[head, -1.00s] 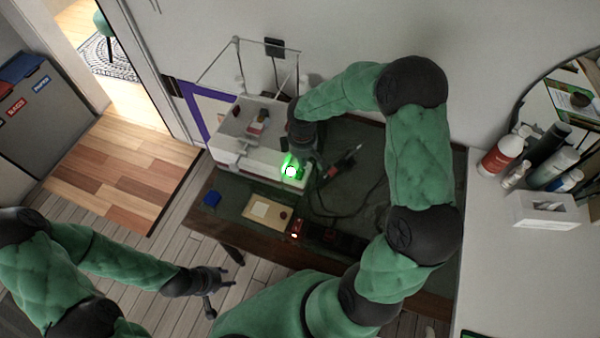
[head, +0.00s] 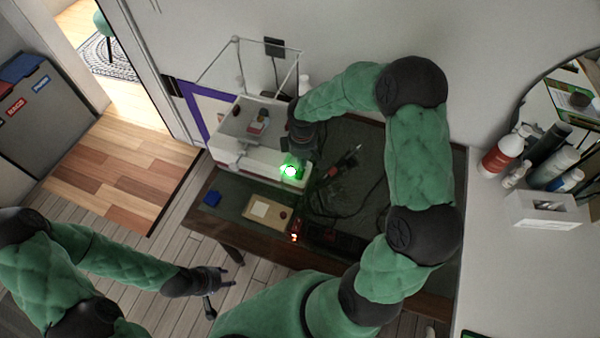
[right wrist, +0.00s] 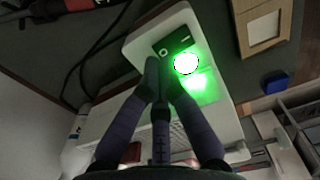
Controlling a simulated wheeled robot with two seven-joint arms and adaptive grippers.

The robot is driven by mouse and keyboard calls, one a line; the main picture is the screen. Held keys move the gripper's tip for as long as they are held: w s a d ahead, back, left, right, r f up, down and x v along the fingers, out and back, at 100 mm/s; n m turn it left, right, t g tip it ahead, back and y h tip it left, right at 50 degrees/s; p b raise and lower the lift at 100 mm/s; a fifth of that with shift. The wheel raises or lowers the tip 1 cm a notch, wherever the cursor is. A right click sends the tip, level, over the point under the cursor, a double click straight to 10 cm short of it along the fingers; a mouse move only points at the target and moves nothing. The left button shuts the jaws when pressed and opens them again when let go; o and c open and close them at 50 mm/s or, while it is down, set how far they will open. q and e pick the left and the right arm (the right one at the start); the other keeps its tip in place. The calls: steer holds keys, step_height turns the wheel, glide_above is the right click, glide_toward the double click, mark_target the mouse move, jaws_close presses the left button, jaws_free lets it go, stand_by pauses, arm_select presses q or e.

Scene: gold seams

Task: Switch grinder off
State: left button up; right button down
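The white machine (head: 240,158), which I take to be the grinder, stands on the dark table. In the right wrist view its white body (right wrist: 160,27) carries a black rocker switch (right wrist: 172,46) marked O and I. A bright green lamp (right wrist: 186,64) glows beside the switch; it also shows in the head view (head: 290,171). My right gripper (right wrist: 163,76) has its fingers drawn together, tips close to the O end of the switch. I cannot tell whether they touch it. My left gripper (head: 222,290) is open and empty, away from the table at the lower left.
A red-and-black tool (head: 350,160) with a dark cable lies right of the machine. A beige framed board (head: 266,212), a blue block (head: 212,198) and a small red light (head: 294,238) are near the table's front. Bottles (head: 502,154) stand on the white counter at right.

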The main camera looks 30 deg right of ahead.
steer(key=shift+f+b, duration=0.7)
steer(key=shift+f, duration=0.35)
stand_by(0.5)
steer(key=shift+r, duration=0.25)
steer(key=shift+r+p, duration=0.5)
steer(key=shift+p, duration=0.1)
steer(key=shift+a, duration=0.1)
